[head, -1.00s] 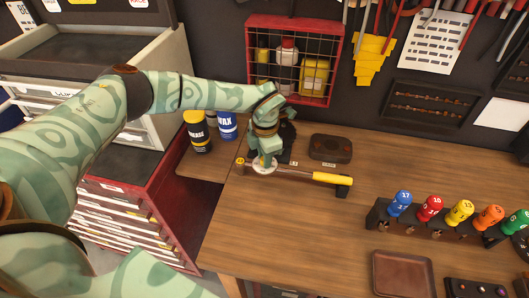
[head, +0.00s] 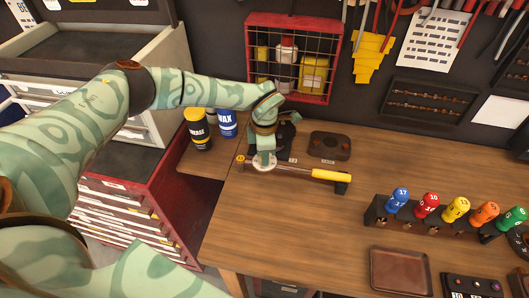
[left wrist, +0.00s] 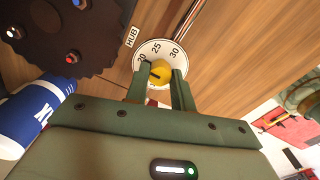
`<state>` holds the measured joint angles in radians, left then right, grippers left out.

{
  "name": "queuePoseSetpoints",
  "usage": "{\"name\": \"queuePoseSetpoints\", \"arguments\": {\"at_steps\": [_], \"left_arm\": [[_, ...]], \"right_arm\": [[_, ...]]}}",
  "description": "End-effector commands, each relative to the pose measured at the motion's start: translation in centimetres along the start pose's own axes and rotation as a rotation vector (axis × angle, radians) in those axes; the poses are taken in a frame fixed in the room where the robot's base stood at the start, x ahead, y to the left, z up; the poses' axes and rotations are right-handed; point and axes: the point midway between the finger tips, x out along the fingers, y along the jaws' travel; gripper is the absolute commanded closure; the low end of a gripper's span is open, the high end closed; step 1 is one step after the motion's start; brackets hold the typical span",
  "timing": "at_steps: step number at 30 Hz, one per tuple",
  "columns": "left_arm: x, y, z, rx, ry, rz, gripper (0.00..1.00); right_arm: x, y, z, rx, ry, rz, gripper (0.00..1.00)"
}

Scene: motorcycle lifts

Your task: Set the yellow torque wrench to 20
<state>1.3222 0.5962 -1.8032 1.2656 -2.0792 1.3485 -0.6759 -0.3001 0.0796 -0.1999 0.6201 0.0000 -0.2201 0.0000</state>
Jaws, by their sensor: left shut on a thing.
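The yellow torque wrench (head: 325,175) lies on the wooden bench, its yellow handle to the right and its round white dial at the left end. The dial (left wrist: 151,49) shows the numbers 25 and 30 in the left wrist view, with a partly covered number at its left that looks like 20. My left gripper (head: 264,156) points down onto the dial. Its two fingers are shut on the yellow knob (left wrist: 160,71) at the dial's middle. The knob has a dark mark, but which number it points to is unclear. My right gripper is not in view.
A dark round holder (head: 285,135) stands close behind my left gripper, and a dark block (head: 330,146) behind the handle. Black and blue cans (head: 227,124) stand left. A rack of coloured drivers (head: 428,215) and a brown tray (head: 401,272) are at right. The bench front is clear.

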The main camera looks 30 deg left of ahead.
Motion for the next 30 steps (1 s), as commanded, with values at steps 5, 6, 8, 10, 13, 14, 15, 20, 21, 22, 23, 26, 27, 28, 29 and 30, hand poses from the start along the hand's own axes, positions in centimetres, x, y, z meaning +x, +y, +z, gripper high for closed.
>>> {"name": "queuePoseSetpoints", "arguments": {"at_steps": [5, 6, 8, 10, 13, 14, 15, 20, 21, 22, 23, 26, 27, 28, 29, 30], "left_arm": [[0.0, 0.0, 0.0, -0.001, 0.0, 0.001, 0.64], [0.0, 0.0, 0.0, -0.001, 0.0, 0.001, 0.53], [0.0, 0.0, 0.0, -0.001, 0.0, 0.0, 0.53], [0.0, 0.0, 0.0, -0.001, 0.0, 0.0, 0.53], [0.0, 0.0, 0.0, -0.001, 0.0, 0.0, 0.53], [-0.1, 0.0, 0.0, -0.001, 0.0, 0.0, 0.53], [-0.1, 0.0, 0.0, -0.001, 0.0, 0.0, 0.53], [-1.9, 0.1, 0.1, 0.0, -0.002, 0.002, 0.53], [-2.8, 0.1, 0.1, 0.0, -0.002, 0.003, 0.53], [-3.5, 0.1, 0.0, -0.001, -0.002, 0.003, 0.53], [-4.3, 0.1, 0.1, 0.0, -0.003, 0.004, 0.53], [-7.1, 0.1, 0.1, -0.001, -0.003, 0.005, 0.53], [-8.2, 0.1, 0.0, -0.001, -0.003, 0.004, 0.53], [-9.1, 0.1, 0.1, -0.001, -0.003, 0.005, 0.53], [-9.8, 0.1, 0.1, -0.001, -0.003, 0.004, 0.53], [-10.9, 0.1, 0.1, -0.001, -0.003, 0.004, 0.53]], "right_arm": [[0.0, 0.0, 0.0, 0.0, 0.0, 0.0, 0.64], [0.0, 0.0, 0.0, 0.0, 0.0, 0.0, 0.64], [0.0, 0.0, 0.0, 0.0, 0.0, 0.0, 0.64], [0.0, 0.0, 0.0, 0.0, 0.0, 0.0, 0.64], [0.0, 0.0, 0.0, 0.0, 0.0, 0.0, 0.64], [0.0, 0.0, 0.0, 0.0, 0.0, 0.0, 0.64], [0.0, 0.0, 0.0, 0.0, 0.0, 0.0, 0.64], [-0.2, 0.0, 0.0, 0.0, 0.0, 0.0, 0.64], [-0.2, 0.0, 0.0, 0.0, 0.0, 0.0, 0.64], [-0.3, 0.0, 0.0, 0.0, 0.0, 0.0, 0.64], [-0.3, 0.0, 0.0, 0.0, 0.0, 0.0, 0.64], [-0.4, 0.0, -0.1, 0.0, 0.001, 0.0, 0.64], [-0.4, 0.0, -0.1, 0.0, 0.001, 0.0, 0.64], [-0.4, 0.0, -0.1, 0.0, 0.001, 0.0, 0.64], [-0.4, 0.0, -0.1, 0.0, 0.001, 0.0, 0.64], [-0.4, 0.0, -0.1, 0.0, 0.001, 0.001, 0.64]]}}
